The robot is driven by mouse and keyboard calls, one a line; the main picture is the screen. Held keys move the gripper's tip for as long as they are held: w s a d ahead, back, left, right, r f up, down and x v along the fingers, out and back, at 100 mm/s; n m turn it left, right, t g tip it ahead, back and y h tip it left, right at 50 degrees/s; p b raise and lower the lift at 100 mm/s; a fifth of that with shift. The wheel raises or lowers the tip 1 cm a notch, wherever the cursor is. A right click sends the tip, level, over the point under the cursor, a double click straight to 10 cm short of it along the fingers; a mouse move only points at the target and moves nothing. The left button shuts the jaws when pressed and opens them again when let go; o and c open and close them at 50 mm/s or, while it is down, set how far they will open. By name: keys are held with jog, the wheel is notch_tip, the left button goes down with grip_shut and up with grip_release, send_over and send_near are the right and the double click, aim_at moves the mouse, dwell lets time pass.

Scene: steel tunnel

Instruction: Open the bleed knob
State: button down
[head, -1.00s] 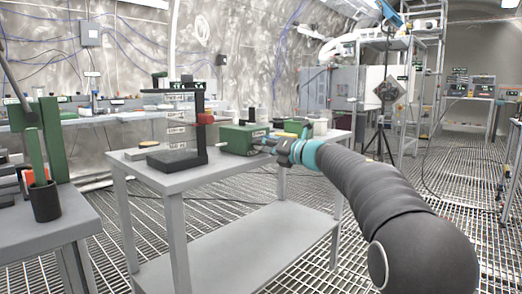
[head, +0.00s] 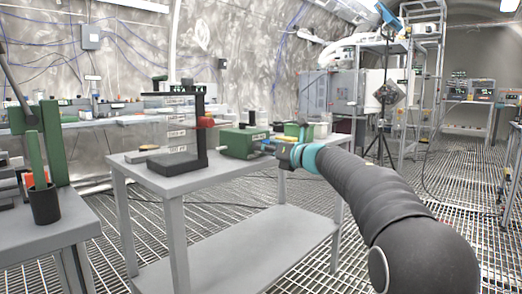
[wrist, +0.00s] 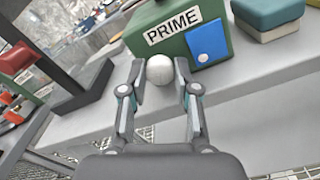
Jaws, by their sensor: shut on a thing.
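A green box (wrist: 178,32) with a white label reading PRIME and a blue plate (wrist: 208,44) on its face stands on a grey table. It also shows in the head view (head: 238,142). A pale round knob (wrist: 160,70) is at the front of this box. My gripper (wrist: 160,78) is shut on the knob, with one finger on each side of it. In the head view my gripper (head: 276,148) reaches the box from the right. The knob is too small to make out there, and no bleed label is readable.
A dark-framed stand (head: 183,130) with a red part is left of the box on the same table (head: 185,181). Another bench (head: 50,226) with a black cup is at the left. The grated floor at the right is open.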

jog(key=c, duration=1.2)
grip_release()
jog(key=shift+w+d+f, duration=0.1)
jog(key=shift+d, duration=0.15)
jog(key=o, duration=0.4)
jog(key=shift+d, duration=0.15)
jog(key=shift+c, duration=0.2)
jog(key=v, duration=1.1)
jog(key=shift+s+d, duration=0.15)
jog(key=shift+s, duration=0.3)
